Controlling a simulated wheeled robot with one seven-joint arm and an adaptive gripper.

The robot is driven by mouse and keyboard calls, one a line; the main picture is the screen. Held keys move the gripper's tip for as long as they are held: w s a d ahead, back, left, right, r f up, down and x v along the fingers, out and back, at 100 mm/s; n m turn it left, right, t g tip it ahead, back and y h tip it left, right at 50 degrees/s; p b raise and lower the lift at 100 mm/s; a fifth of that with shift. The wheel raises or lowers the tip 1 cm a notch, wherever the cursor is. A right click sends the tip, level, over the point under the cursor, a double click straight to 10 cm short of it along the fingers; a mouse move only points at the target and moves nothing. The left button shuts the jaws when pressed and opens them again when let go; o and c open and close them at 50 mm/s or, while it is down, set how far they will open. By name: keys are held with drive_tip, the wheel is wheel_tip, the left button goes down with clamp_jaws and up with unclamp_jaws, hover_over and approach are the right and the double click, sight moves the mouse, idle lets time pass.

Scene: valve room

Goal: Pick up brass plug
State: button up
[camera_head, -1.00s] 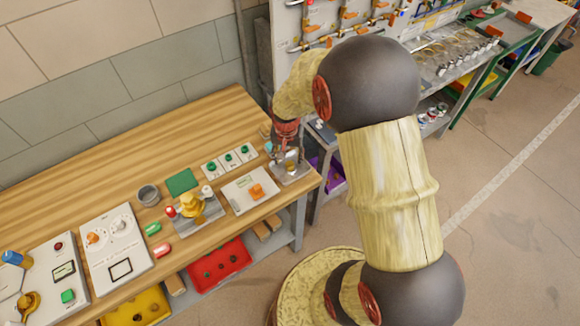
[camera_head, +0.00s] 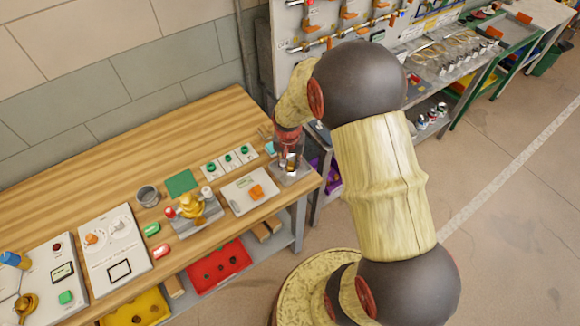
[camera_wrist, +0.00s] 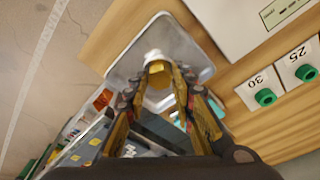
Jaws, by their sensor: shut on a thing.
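The brass plug (camera_wrist: 158,76) shows in the wrist view as a yellow-gold piece with a pale white top part. My gripper (camera_wrist: 160,90) is shut on it, with one finger on each side. The plug is over the shallow metal tray (camera_wrist: 192,50); I cannot tell whether it touches the tray floor. In the head view my gripper (camera_head: 289,160) points down over the tray (camera_head: 301,177) at the right end of the workbench, and the plug is mostly hidden by the fingers.
The wooden workbench (camera_head: 120,145) carries a white panel with an orange part (camera_head: 243,191), several numbered green-knobbed cards (camera_head: 229,160), a brass valve (camera_head: 195,208) and a grey cup (camera_head: 147,194). A pipe board (camera_head: 340,25) stands behind my arm. Open floor lies to the right.

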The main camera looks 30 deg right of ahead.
clamp_jaws()
